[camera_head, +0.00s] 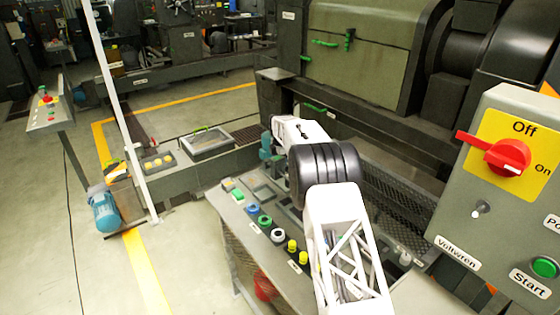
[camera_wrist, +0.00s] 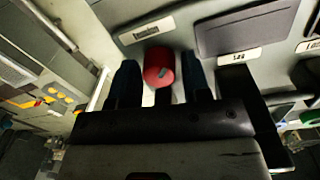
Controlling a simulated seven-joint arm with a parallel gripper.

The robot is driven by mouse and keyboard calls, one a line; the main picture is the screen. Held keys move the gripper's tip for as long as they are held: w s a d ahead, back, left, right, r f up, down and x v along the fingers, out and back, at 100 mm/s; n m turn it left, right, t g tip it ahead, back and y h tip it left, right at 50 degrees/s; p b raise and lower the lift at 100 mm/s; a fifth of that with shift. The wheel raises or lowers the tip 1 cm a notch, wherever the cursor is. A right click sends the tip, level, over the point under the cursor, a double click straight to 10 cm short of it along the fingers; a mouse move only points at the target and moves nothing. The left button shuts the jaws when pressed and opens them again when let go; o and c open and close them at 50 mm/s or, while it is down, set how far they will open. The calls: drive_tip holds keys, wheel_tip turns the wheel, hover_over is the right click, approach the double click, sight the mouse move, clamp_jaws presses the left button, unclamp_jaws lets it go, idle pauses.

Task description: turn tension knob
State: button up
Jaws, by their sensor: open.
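The tension knob (camera_wrist: 158,68) shows in the wrist view as a red round knob on a grey panel. A small label (camera_wrist: 147,30), blurred but seeming to read "Tension", sits just above it. My gripper (camera_wrist: 159,82) is open, with one dark finger on each side of the knob. Gaps show between the knob and both fingers, and I cannot tell whether either touches it. In the head view my white and black arm reaches over the control desk and hides the knob and the fingers.
The control desk (camera_head: 233,213) carries several coloured buttons and yellow knobs. At the right stands a grey box (camera_head: 466,192) with a red Off/On switch (camera_head: 495,155) and a green start button (camera_head: 545,267). A white post (camera_head: 116,95) rises left of the desk. Open floor lies at the left.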

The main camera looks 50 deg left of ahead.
drive_tip(key=shift+c, duration=0.3)
drive_tip(key=c, duration=0.6)
drive_tip(key=shift+m, duration=1.5)
drive_tip(key=o, duration=0.7)
drive_tip(key=shift+c, duration=0.2)
drive_tip(key=shift+r, duration=0.15)
drive_tip(key=shift+d+r, duration=0.15)
drive_tip(key=shift+r, duration=3.6)
